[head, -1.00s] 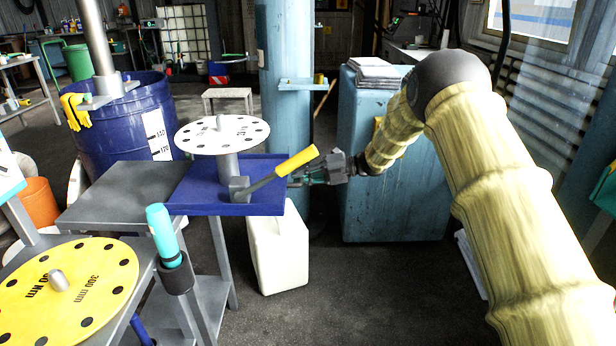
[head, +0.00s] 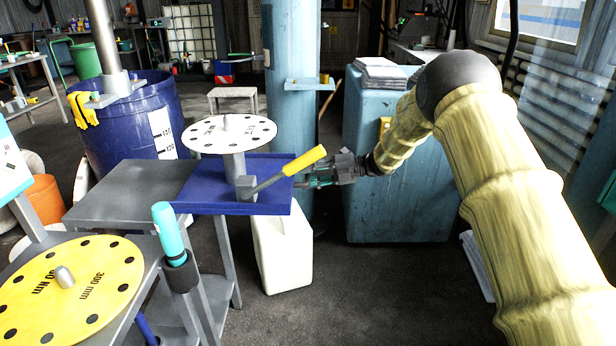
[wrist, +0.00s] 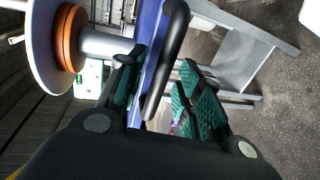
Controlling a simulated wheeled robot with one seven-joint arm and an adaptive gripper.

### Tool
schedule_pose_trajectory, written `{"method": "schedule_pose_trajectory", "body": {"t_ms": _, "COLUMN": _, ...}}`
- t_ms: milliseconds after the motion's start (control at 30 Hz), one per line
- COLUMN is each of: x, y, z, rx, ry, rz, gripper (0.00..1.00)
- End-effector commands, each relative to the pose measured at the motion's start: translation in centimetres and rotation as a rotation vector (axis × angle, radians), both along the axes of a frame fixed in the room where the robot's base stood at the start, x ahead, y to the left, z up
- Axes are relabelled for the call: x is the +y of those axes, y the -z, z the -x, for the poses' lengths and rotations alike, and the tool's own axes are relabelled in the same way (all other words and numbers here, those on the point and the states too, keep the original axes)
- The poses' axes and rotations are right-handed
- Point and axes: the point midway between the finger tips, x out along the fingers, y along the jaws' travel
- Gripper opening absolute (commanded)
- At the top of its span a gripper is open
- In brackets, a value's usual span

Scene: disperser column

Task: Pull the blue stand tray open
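The blue stand tray (head: 213,200) sticks out to the right of a grey table. On it stands a post with a white disc (head: 229,134), and a tool with a yellow handle (head: 304,160) leans out over its right edge. My gripper (head: 300,182) is at the tray's right side, below the yellow handle. In the wrist view, my gripper's green-padded fingers (wrist: 158,88) stand apart on both sides of a black handle (wrist: 170,55) along the tray's blue edge (wrist: 150,45). Gaps show between pads and handle; contact cannot be told.
A yellow disc (head: 70,290) and a teal-handled tool (head: 167,232) are at the front left. A white canister (head: 283,255) stands on the floor below the tray. A blue column (head: 290,120) and a blue cabinet (head: 393,200) stand behind. The floor right of the canister is clear.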

Motion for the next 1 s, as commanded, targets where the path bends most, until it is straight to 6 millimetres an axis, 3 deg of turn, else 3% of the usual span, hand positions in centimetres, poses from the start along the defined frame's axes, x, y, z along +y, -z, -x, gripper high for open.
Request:
{"method": "schedule_pose_trajectory", "body": {"t_ms": 600, "x": -9.7, "y": -2.0, "z": 0.7, "rx": 0.0, "ry": 0.001, "rz": 0.0, "gripper": 0.35}}
{"method": "schedule_pose_trajectory", "body": {"t_ms": 1000, "x": -11.3, "y": -2.3, "z": 0.8, "rx": 0.0, "ry": 0.0, "rz": 0.0, "gripper": 0.35}}
